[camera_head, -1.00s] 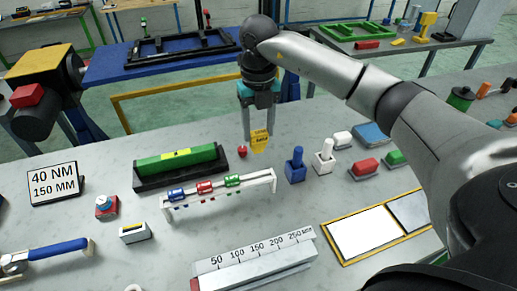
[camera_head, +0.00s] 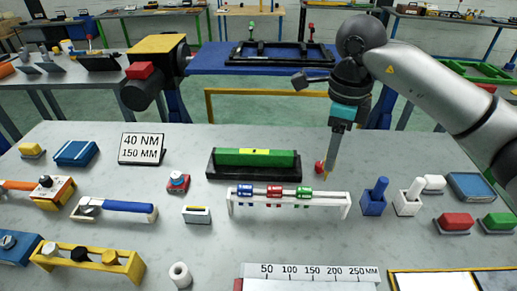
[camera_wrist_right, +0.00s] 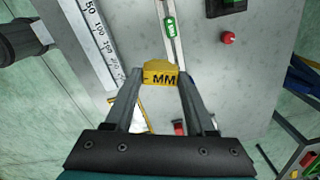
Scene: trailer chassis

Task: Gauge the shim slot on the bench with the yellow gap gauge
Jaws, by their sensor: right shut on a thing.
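The yellow gap gauge (camera_wrist_right: 160,73), with dark letters "MM" on its face, is between the fingertips of my right gripper (camera_wrist_right: 158,80), which is shut on it. My left gripper is out of view.
A white rack (camera_head: 290,206) with blue, red and green cylinders stands between the gripper and the white block. The green bar (camera_head: 255,158) in its black tray lies behind it. A red knob (camera_head: 319,168) is by the gripper. A white ring (camera_head: 180,275) lies in front.

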